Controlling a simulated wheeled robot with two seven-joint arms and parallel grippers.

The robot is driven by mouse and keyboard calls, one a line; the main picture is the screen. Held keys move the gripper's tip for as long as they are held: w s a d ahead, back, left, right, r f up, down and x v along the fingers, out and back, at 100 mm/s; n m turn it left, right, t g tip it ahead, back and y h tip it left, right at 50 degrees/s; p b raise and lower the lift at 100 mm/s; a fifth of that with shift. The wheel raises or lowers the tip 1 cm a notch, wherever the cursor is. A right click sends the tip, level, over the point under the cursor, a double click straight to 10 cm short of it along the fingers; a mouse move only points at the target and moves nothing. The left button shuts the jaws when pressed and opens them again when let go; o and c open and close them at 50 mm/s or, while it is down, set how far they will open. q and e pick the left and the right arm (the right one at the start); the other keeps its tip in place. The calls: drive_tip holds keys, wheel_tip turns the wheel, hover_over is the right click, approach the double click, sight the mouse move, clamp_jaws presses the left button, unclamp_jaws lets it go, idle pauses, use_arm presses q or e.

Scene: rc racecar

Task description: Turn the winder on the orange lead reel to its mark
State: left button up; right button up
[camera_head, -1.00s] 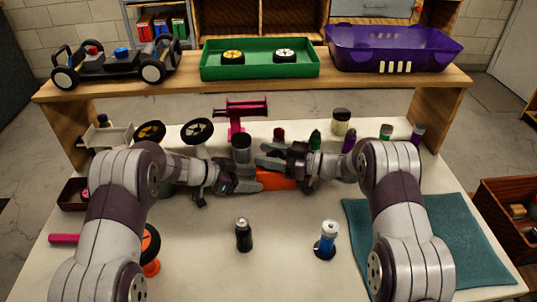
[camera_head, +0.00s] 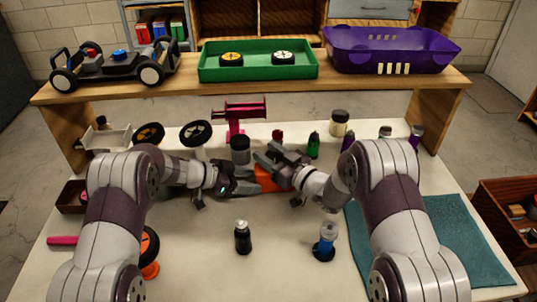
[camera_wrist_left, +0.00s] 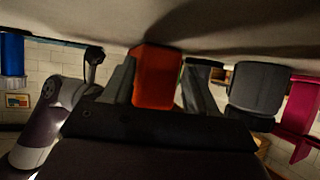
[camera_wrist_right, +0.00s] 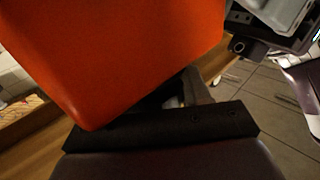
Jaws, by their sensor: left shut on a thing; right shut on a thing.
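The orange lead reel (camera_head: 270,181) is above or on the middle of the white table, partly covered by both grippers in the head view. My left gripper (camera_head: 252,184) is shut on its left side; the left wrist view shows the orange body (camera_wrist_left: 154,78) between the two fingers. My right gripper (camera_head: 268,161) is at the reel's upper side, its fingers slanting up and left. In the right wrist view the orange body (camera_wrist_right: 125,50) fills the upper left, and the right fingers are shut on a part hidden behind it, apparently the winder. The mark cannot be seen.
A dark jar (camera_head: 240,152) and a pink stand (camera_head: 237,112) are just behind the reel. Several bottles stand behind to the right. A black bottle (camera_head: 242,238) and a blue-based bottle (camera_head: 325,243) stand in front. A teal mat (camera_head: 455,245) lies at the right.

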idle(0.3)
drive_tip(key=o, duration=1)
drive_tip(key=v, duration=1.2)
drive_tip(key=shift+a+r, duration=0.1)
drive_tip(key=shift+a, duration=0.05)
